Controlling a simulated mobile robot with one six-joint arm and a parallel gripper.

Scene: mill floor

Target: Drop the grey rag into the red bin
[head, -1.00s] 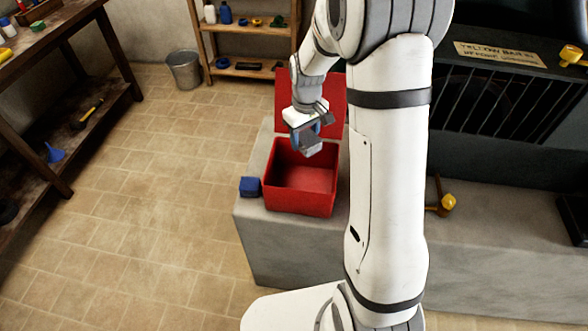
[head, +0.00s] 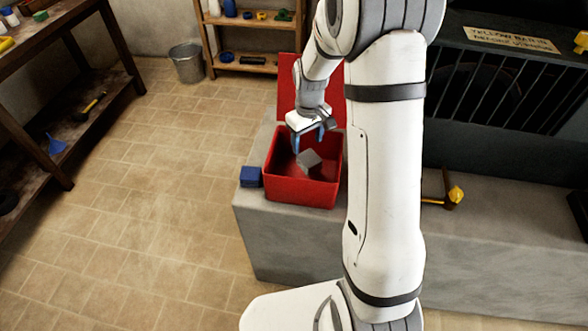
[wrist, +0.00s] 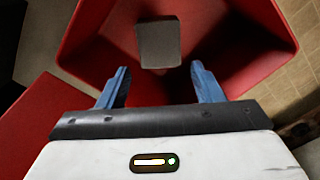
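The red bin (head: 290,190) stands on a grey ledge with its red lid raised behind it. The grey rag (head: 309,161) looks like a small grey block. It is within the bin's opening, below my gripper (head: 309,142); I cannot tell whether it is falling or resting. In the wrist view the rag (wrist: 159,43) lies beyond the fingertips, apart from them, with the bin's red walls (wrist: 90,45) around it. My gripper (wrist: 160,82) is open, its two blue fingers wide apart with nothing between them.
A blue block (head: 250,177) sits beside the bin on the grey ledge (head: 300,235). A yellow-headed hammer (head: 452,196) lies to the right, past my arm. A dark barred machine (head: 510,90) stands behind. The tiled floor at left is clear.

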